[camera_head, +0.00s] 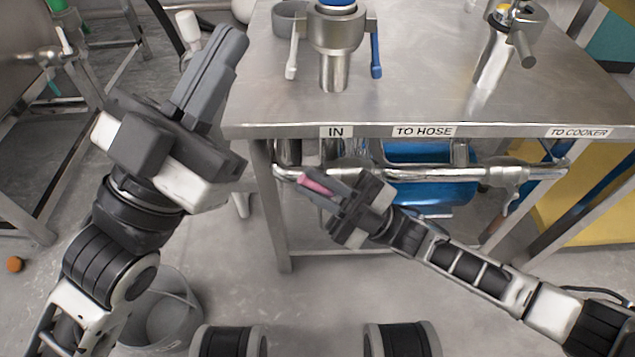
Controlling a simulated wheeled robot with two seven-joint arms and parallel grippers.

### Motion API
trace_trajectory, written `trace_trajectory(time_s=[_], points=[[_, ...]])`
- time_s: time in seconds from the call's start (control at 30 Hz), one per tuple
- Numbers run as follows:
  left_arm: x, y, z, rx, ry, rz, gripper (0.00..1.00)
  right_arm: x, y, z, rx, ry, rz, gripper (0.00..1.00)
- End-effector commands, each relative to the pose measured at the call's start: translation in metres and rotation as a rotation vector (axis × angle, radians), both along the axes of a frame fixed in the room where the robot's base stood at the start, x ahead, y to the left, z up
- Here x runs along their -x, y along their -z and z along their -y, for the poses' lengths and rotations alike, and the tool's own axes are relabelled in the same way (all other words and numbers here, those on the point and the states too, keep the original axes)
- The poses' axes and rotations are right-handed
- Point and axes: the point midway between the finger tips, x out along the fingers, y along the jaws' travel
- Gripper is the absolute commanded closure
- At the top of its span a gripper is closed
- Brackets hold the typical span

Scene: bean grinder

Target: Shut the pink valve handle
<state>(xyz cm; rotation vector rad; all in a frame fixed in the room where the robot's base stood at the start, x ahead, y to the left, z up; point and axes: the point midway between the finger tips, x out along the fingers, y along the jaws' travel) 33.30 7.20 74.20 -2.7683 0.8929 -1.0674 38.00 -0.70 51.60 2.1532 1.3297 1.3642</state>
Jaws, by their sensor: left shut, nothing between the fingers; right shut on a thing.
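The pink valve handle (317,184) shows as a small pink strip under the table's front edge, below the IN label. My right gripper (315,186) is shut on it, and its fingers hide much of the handle. The handle lies close to the left end of a metal pipe (345,170) that runs under the table top. The valve body behind the gripper is mostly hidden. My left gripper (228,48) is shut and empty, raised at the left of the table with its fingers pointing up and right, away from the handle.
The steel table (430,90) carries a metal fitting with white and blue levers (337,40) and a tap (500,45). A blue container (430,165) is under the table, behind the pipe. A bucket (160,315) stands on the floor at lower left. A yellow panel is at right.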

Motion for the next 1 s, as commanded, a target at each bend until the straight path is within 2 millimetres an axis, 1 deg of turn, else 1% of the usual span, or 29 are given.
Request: trace_trajectory(time_s=[0.03,0.07,0.1,0.53,0.63,0.77,1.0], points=[[0.000,0.000,0.000,0.000,0.000,0.000,1.00,0.000,0.001,0.001,0.003,0.000,-0.001,0.84],[0.000,0.000,0.000,0.000,0.000,0.000,1.00,0.000,0.001,0.001,0.003,0.001,-0.001,0.76],[0.000,0.000,0.000,0.000,0.000,0.000,1.00,0.000,0.001,0.001,0.003,0.001,-0.001,0.65],[0.000,0.000,0.000,0.000,0.000,-0.001,1.00,0.000,0.000,0.000,0.001,0.000,0.000,0.65],[0.000,0.000,0.000,0.000,0.001,-0.003,1.00,0.000,0.003,0.004,0.003,0.002,-0.002,0.65],[-0.001,-0.001,0.000,0.002,0.004,-0.016,1.00,0.003,0.013,0.018,0.004,0.003,-0.004,0.65],[-0.004,0.008,-0.001,0.006,0.002,-0.069,1.00,0.010,0.046,0.064,0.005,0.004,-0.005,0.65]])
